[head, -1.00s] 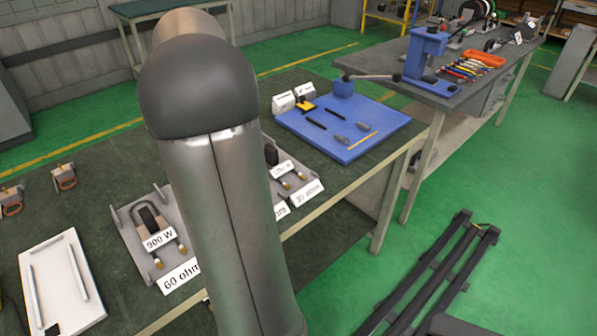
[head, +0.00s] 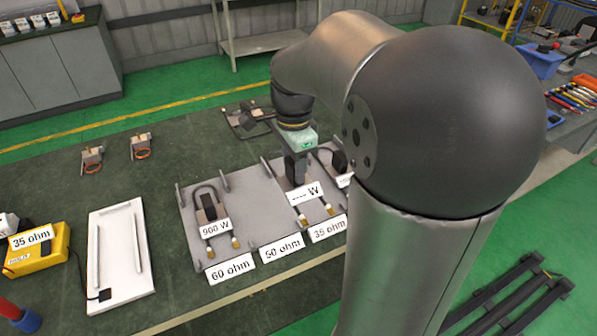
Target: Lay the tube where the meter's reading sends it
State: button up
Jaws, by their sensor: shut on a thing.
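The yellow meter (head: 37,262) at the far left carries a card reading 35 ohm. A grey rack (head: 245,205) has front labels reading 60 ohm (head: 230,268), 50 ohm (head: 282,248) and 35 ohm (head: 327,229), left to right. A bent tube marked 900 W (head: 207,215) lies in the 60 ohm bay. My gripper (head: 297,178) is shut over the rack's middle-right part, on a tube with a partly unreadable W label (head: 305,193). Its brass ends point to the front; whether it touches the rack is unclear. Another tube (head: 339,163) lies at the right, partly hidden by my arm.
An empty white tray (head: 121,262) with two rails lies left of the rack. My arm covers the rack's right side. The green bench top is clear between tray and rack.

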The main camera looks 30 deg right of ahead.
jog(key=w+d+f, duration=0.2)
jog(key=w+f, duration=0.1)
jog(key=w+d+f+p, duration=0.1)
jog(key=w+d+f, duration=0.1)
jog(key=w, duration=0.1)
jog(key=w+d+f+p, duration=0.1)
jog(key=w+d+f, duration=0.1)
jog(key=w+f, duration=0.1)
jog(key=shift+w+f, duration=0.15)
jog(key=shift+f, duration=1.65)
jog(key=shift+f, duration=0.1)
